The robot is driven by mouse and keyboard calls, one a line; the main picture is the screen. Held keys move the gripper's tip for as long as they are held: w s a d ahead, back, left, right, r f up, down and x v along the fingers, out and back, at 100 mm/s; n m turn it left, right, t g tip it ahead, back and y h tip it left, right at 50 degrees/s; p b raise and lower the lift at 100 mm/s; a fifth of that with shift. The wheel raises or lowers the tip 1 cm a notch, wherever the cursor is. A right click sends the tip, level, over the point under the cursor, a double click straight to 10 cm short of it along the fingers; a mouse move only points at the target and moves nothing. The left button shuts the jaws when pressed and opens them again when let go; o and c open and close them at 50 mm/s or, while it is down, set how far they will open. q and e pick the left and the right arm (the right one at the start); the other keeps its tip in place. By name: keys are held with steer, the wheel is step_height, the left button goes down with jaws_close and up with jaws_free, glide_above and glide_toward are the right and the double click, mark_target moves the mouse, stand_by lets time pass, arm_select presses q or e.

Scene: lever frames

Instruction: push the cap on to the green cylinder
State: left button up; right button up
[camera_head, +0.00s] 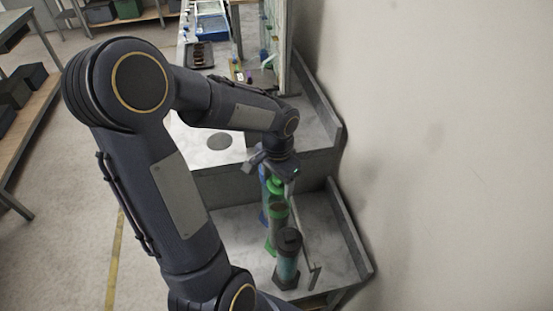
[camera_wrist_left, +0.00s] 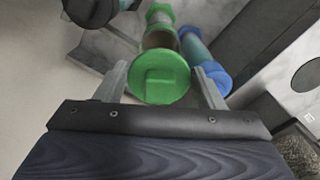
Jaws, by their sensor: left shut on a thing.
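My left gripper (camera_head: 277,179) points down and is shut on the green cap (camera_head: 275,186). In the left wrist view the round cap (camera_wrist_left: 160,77) sits between the two fingers, with a raised bar on its face. The green cylinder (camera_head: 279,228) stands upright on the lower grey bench, just below the cap in the head view. Its green base (camera_wrist_left: 159,13) and brownish body show past the cap in the left wrist view. The cap hides part of the cylinder there, and I cannot tell how wide any gap is. My right gripper is not in view.
A blue cylinder (camera_wrist_left: 208,66) stands close behind the green one. A dark-capped cylinder (camera_head: 288,258) stands in front. A raised grey edge (camera_head: 350,240) and the wall lie to the right. The higher bench (camera_head: 237,178) rises behind.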

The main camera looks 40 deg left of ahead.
arm_select(q)
steer(key=shift+w+a+f, duration=0.1)
steer(key=shift+f, duration=0.1)
steer(key=shift+f+b, duration=0.5)
steer(key=shift+b, duration=0.1)
step_height(320, 180, down, 5)
steer(key=b, duration=0.4)
steer(key=shift+s, duration=0.3)
steer(key=shift+f+b, duration=0.1)
steer(key=shift+b, duration=0.2)
stand_by(1.5)
steer(key=o, duration=1.1)
steer(key=shift+c, duration=0.2)
steer(key=shift+o, duration=0.4)
